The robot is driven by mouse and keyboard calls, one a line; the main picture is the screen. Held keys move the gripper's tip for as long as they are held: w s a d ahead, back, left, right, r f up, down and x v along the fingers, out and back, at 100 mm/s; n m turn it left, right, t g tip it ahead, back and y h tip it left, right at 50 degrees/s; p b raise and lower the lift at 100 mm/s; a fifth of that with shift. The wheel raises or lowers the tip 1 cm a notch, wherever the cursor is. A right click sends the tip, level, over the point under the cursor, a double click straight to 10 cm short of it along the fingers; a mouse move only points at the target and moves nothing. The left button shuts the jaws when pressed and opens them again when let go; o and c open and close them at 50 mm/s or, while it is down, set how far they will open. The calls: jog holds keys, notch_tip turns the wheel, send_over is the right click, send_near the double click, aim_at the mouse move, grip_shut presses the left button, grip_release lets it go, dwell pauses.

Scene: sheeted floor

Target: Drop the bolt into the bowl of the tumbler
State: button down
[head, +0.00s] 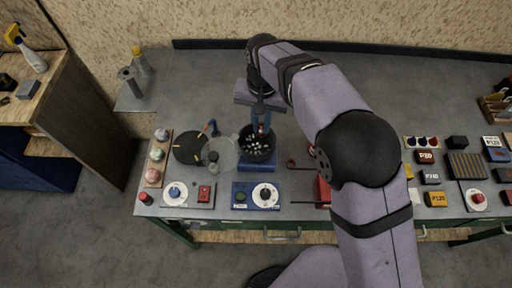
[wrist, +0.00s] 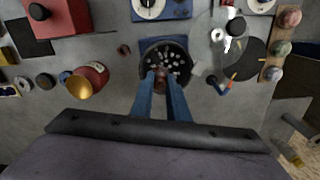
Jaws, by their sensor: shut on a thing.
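The tumbler has a dark round bowl (head: 243,147) on a blue base (head: 258,163), with several small pale pieces inside. The bowl (wrist: 186,52) also shows in the wrist view, just beyond my fingertips. My gripper (head: 262,128) points down over the bowl and is shut on a small reddish-brown bolt (wrist: 162,82). The bolt appears over the near part of the bowl in the wrist view. Its exact height above the rim is hard to tell. My blue fingers hide part of the bolt and of the bowl.
A clear round lid (head: 226,149) with a dark knob lies left of the bowl, beside a black disc (head: 186,148). A control box with a white dial (head: 264,195) stands in front. The bench behind the bowl is clear.

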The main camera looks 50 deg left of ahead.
jog(key=shift+f, duration=0.1)
jog(key=shift+f+b, duration=2.55)
jog(key=shift+f, duration=0.35)
jog(key=c, duration=1.6)
grip_release()
jog(key=shift+c, duration=0.2)
jog(key=shift+r+b, duration=1.05)
jog(key=shift+r, duration=2.65)
